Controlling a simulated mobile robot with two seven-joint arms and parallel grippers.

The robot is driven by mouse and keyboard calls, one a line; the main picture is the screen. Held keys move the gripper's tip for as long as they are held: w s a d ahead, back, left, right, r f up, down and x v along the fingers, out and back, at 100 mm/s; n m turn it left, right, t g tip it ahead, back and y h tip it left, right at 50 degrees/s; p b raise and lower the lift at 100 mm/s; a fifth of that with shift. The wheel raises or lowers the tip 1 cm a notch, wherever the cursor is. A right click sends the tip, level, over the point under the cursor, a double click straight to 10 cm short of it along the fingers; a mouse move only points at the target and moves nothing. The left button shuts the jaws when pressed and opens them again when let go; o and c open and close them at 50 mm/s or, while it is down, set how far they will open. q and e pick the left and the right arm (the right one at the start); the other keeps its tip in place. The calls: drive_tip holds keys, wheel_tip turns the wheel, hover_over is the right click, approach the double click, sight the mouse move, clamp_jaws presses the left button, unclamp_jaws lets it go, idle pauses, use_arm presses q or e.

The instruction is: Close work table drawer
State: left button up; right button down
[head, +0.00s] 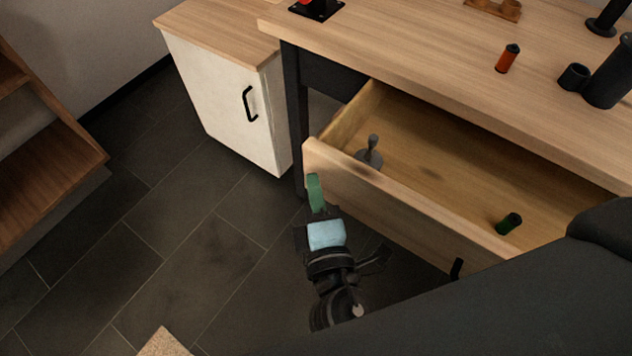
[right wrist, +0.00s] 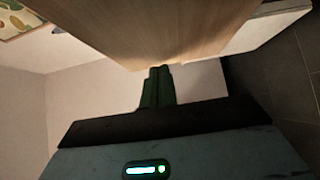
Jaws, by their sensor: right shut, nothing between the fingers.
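The work table drawer (head: 400,190) is pulled open below the wooden work table top (head: 420,62). Inside it stand a grey knobbed tool (head: 369,153) near the left end and a small dark green cylinder (head: 508,223) towards the right. A dark handle (head: 456,268) shows on the drawer front. My right gripper (head: 314,186), with green fingers, is shut and empty, just in front of the left end of the drawer front. In the right wrist view its fingers (right wrist: 157,86) point at a wooden surface; I cannot tell whether they touch it. My left gripper is not in view.
A white cabinet (head: 225,95) with a black handle stands left of the table. Wooden shelves (head: 45,165) are at far left. The dark tiled floor (head: 170,235) between is clear.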

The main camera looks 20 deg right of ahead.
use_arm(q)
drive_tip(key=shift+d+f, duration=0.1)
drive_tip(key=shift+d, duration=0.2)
use_arm(e)
drive_tip(key=shift+w+d, duration=0.15)
drive_tip(key=shift+d, duration=0.05)
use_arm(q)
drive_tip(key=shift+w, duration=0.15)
